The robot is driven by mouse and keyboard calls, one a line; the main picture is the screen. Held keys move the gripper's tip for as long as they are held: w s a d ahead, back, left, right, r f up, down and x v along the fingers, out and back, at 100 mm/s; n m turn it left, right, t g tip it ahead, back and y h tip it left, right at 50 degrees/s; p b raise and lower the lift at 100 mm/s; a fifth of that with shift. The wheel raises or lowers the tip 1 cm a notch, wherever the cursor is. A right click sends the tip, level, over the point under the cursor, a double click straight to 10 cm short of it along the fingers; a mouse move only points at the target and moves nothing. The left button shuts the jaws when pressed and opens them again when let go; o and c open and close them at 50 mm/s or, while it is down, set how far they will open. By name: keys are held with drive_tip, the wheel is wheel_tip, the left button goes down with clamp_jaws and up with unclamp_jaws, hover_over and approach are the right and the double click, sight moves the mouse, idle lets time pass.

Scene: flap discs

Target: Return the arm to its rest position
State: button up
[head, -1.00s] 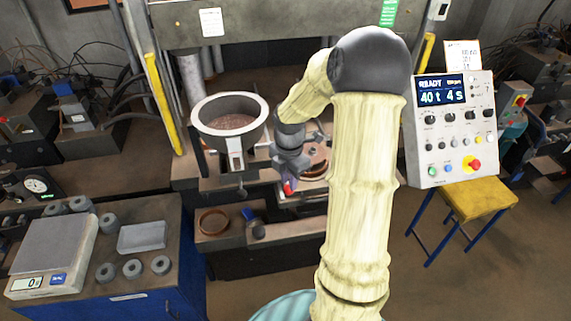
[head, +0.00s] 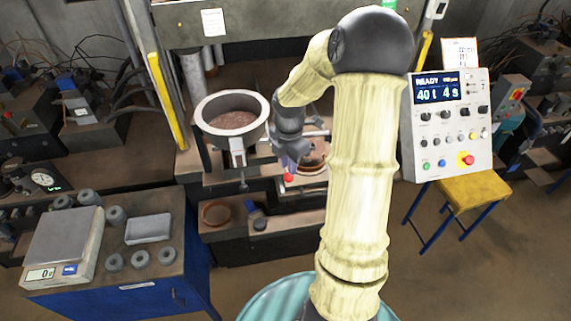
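My arm (head: 358,170) rises from the bottom of the head view, bends at a dark joint at the top and reaches down to the left, toward the press. My gripper (head: 289,172) hangs at its end, right of the hopper and close to the round mould at the press. It is small and partly hidden, with a red spot at its tip. I cannot make out its fingers, whether they are open or shut, or anything held.
A hopper of brown grain (head: 232,119) stands left of the gripper. A control panel (head: 449,127) reading 40 t 4 s and a yellow stool (head: 470,193) are at the right. A blue bench (head: 150,298) with a scale (head: 62,246) and grey rings is at the lower left.

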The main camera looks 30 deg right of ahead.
idle(0.6)
drive_tip(key=s+a+f+m+t+b, duration=0.2)
drive_tip(key=s+a+f+m+b, duration=0.8)
drive_tip(key=m+b, duration=0.6)
drive_tip(key=s+a+m, duration=0.2)
drive_tip(key=a+m, duration=0.1)
drive_tip(key=m, duration=0.1)
drive_tip(key=shift+s+a+f+m+t, duration=0.25)
drive_tip(key=shift+f+m+t, duration=0.05)
drive_tip(key=shift+f+m, duration=0.1)
drive_tip(key=shift+d, duration=0.1)
